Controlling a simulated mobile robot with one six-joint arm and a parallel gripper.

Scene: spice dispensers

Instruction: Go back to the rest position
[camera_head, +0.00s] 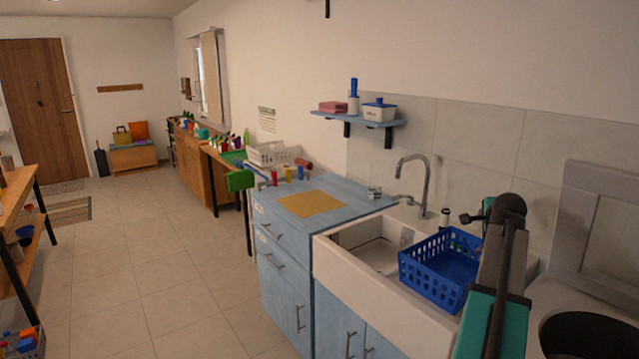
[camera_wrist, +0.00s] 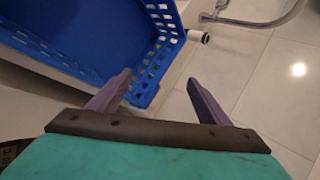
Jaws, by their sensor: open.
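The blue basket (camera_wrist: 88,38) lies beyond the left finger. In the head view my teal and black arm is at the right, beside the blue basket (camera_head: 440,262), which rests on the white sink's edge. The basket looks empty. A small white bottle with a dark top (camera_head: 445,215) stands behind the basket; a white and black cylinder (camera_wrist: 199,37) beside the basket shows in the wrist view.
The faucet (camera_head: 412,180) rises behind the sink (camera_head: 345,258). An orange mat (camera_head: 312,204) lies on the blue counter, with several small coloured dispensers (camera_head: 287,174) behind it. A wall shelf (camera_head: 352,117) holds containers. A grey panel (camera_head: 595,215) is at the far right.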

